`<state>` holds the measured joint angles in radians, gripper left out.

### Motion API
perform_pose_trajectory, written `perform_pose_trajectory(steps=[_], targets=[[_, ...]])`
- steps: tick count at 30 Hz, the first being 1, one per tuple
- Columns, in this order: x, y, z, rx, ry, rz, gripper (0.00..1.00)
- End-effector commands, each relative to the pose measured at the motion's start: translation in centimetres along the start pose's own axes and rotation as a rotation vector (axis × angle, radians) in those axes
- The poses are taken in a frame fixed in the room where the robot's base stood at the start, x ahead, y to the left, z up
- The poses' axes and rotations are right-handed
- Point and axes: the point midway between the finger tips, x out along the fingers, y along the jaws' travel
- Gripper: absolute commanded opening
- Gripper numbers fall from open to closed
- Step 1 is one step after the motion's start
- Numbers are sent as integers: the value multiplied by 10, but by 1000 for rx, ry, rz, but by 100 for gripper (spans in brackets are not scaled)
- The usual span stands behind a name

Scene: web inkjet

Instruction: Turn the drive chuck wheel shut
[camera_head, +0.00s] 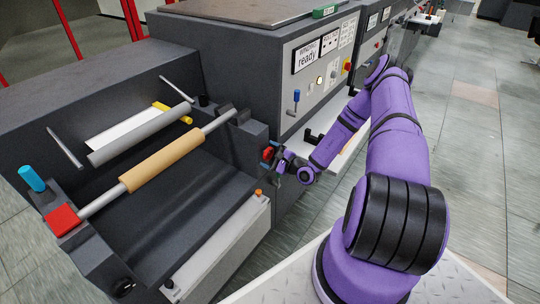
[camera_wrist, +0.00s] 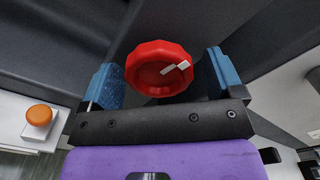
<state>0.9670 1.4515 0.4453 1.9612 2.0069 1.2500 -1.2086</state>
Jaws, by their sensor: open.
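The drive chuck wheel is a red, faceted knob (camera_wrist: 147,76) with a white pointer mark, and it sits between my gripper's two blue finger pads in the wrist view. The pointer mark slants toward the upper right. A gap shows between the wheel and each pad. My gripper (camera_wrist: 163,80) is open around the wheel. In the head view, the wheel (camera_head: 267,153) shows small and red at the end of the roll stand, with my gripper (camera_head: 276,160) right beside it. The contact there is too small to tell.
A shaft with a tan roll (camera_head: 162,160) lies across the dark stand, with a red block (camera_head: 62,220) at its near-left end. An orange button (camera_wrist: 39,115) on a pale box is at left in the wrist view. The control panel (camera_head: 318,62) stands behind. Floor at right is clear.

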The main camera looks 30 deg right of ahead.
Motion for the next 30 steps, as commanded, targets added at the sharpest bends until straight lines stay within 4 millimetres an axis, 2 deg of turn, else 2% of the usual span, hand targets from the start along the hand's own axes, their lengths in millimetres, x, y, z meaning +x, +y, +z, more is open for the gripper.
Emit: perform_pose_trajectory(steps=[1,2,6,8,20,30], targets=[[0,0,0,0,0,0,87],[0,0,0,0,0,0,82],[0,0,0,0,0,0,50],[0,0,0,0,0,0,38],[0,0,0,64,0,0,38],[-1,2,0,317,1,0,38]])
